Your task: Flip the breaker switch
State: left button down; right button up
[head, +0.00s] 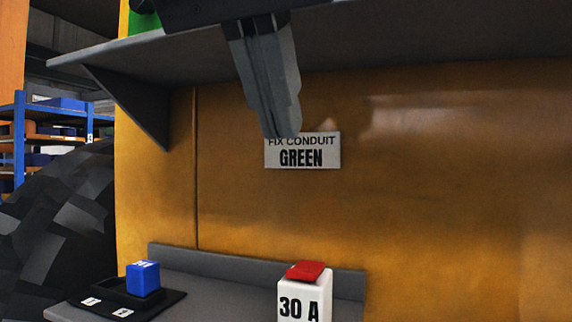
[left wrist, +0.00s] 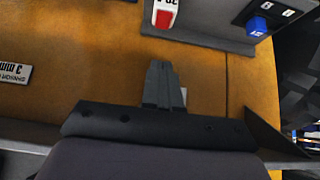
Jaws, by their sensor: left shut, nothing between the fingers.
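A white block marked 30 A (head: 299,303) with a tilted red switch piece (head: 306,271) on top stands at the bottom of the head view, on a grey ledge. In the left wrist view the white block (left wrist: 157,29) and its red piece (left wrist: 163,19) show at the top edge, partly cut off. My left gripper (head: 284,134) hangs down from the upper shelf's front, well above the red piece and touching nothing I can see. Its fingers are together and empty, and they also show in the left wrist view (left wrist: 161,66). My right gripper is not in view.
A blue block (head: 143,278) sits on a black base (head: 165,299) marked with numbers, left of the white block. A grey shelf (head: 400,35) overhangs above. A sign reading FIX CONDUIT GREEN (head: 303,158) is on the yellow wall behind my fingertips.

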pick_arm(q)
jog(key=b, duration=0.1)
send_over(303, 271)
jog(key=s, duration=0.1)
notch_tip(303, 271, down, 7)
jog(key=shift+s+a+f+b, duration=0.15)
jog(key=shift+f+b, duration=0.05)
jog(key=shift+f, duration=0.8)
jog(key=shift+s+a+f+b, duration=0.1)
jog(key=shift+a+f+b, duration=0.1)
jog(key=shift+f, duration=0.8)
jog(key=shift+s+f+t+b, duration=0.2)
jog(key=shift+f+t+b, duration=0.2)
jog(key=shift+f+b, duration=0.5)
jog(key=shift+r, duration=0.3)
jog(key=shift+r+p, duration=0.85)
jog(key=shift+p, duration=0.2)
